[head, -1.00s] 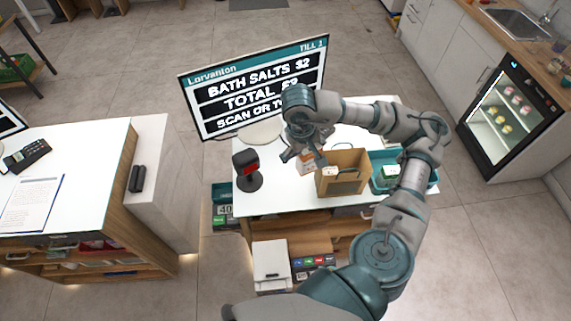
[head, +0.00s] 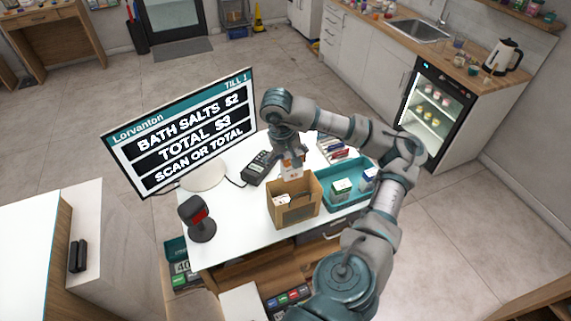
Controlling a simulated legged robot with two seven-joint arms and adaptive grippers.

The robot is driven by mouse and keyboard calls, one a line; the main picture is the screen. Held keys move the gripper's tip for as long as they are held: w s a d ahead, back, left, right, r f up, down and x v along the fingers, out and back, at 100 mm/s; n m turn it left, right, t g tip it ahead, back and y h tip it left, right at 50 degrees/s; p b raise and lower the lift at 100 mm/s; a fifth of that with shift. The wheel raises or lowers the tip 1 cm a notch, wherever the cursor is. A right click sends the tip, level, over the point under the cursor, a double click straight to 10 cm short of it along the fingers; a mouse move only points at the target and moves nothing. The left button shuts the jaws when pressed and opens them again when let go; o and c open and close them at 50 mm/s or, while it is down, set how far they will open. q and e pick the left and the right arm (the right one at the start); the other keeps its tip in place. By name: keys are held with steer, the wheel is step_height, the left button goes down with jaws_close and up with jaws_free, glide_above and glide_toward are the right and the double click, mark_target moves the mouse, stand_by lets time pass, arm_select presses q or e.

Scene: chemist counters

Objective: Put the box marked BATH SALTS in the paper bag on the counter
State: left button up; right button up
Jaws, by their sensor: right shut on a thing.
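My right gripper (head: 289,153) is shut on a small white box with orange on it (head: 291,169). The box's label is too small to read. The box hangs at the back rim of the open brown paper bag (head: 298,213), and its lower end is hidden or meets the rim; I cannot tell if it is inside. The bag stands upright on the white counter (head: 238,235). A white item (head: 281,200) shows inside the bag's mouth at its left. My left gripper is not in view.
A teal tray (head: 347,201) with a green-and-white box (head: 341,188) and a white-and-blue box (head: 369,178) is right of the bag. A black scanner (head: 199,222), card terminal (head: 260,167) and till screen (head: 183,133) reading "BATH SALTS $2" stand left and behind.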

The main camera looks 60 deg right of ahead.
steer(key=s+d+f+b, duration=0.1)
steer(key=d+f+b, duration=0.1)
steer(key=f+b, duration=0.2)
steer(key=s+d+f+b, duration=0.1)
steer(key=d+f+b, duration=0.2)
steer(key=f, duration=0.6)
steer(key=shift+s+f+b, duration=0.2)
steer(key=shift+s+b, duration=0.05)
steer(key=shift+b, duration=0.85)
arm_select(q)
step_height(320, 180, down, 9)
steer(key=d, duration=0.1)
arm_select(e)
steer(key=o, duration=1.2)
steer(key=shift+d, duration=0.1)
steer(key=r, duration=0.4)
steer(key=a+r, duration=0.1)
steer(key=r, duration=0.3)
steer(key=w+r+p, duration=0.1)
steer(key=r, duration=0.4)
steer(key=shift+a, duration=0.15)
arm_select(q)
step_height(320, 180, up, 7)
steer(key=p, duration=0.6)
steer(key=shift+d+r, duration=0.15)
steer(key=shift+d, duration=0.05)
arm_select(e)
step_height(320, 180, up, 6)
